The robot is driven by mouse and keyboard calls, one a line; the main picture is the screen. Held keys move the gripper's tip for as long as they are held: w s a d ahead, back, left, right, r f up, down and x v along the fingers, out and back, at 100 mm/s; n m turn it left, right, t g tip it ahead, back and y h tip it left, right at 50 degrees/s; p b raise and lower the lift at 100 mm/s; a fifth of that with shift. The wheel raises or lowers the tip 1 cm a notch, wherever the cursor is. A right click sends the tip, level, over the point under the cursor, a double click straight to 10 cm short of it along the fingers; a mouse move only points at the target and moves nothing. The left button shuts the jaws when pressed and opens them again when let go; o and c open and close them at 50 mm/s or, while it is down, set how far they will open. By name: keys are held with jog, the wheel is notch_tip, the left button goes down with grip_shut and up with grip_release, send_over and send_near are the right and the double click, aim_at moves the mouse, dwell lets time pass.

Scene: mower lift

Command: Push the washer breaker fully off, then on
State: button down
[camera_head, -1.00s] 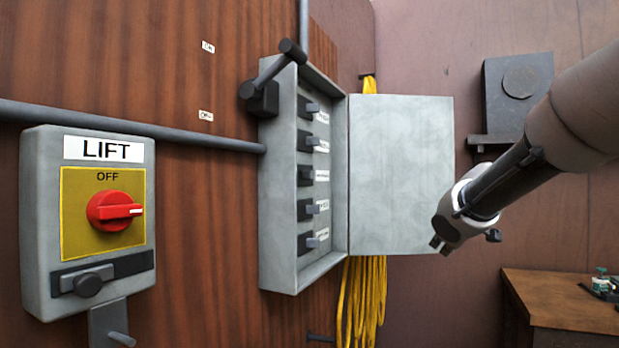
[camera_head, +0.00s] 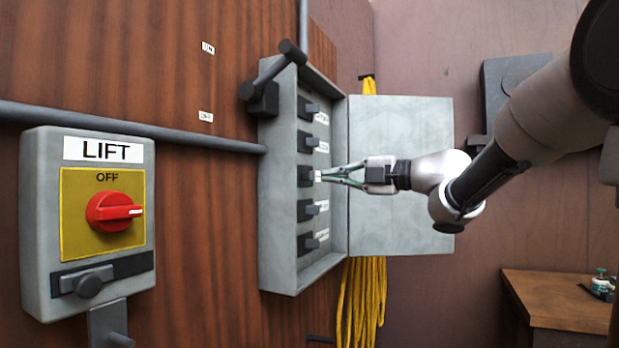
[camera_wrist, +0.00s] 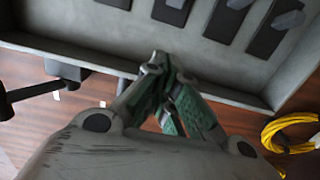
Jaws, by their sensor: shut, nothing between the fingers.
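The grey breaker panel (camera_head: 278,190) stands open on the wood wall, with several dark breakers in a column. Each breaker has a grey lever and a small white label too small to read, so I cannot tell which is the washer breaker. My gripper (camera_head: 324,176) is shut and empty. In the head view its tips are at the middle breaker (camera_head: 305,176), over its label; I cannot tell whether they touch. In the wrist view my gripper (camera_wrist: 158,62) shows closed fingertips near the panel's side wall, and breakers (camera_wrist: 232,20) show along the top.
The panel door (camera_head: 400,220) is swung open to the right, behind my gripper. A lever handle (camera_head: 272,70) sticks out at the panel's upper left. A LIFT switch box (camera_head: 140,190) with a red knob is at left. Yellow cable (camera_head: 362,290) hangs below the panel.

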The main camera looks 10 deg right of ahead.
aim_at(307, 176)
jog(key=x, duration=1)
jog(key=shift+w, duration=0.2)
jog(key=shift+w+d, duration=0.45)
jog(key=shift+d, duration=0.45)
jog(key=shift+w+d, duration=0.5)
jog(key=shift+d, duration=0.35)
jog(key=shift+d, duration=0.1)
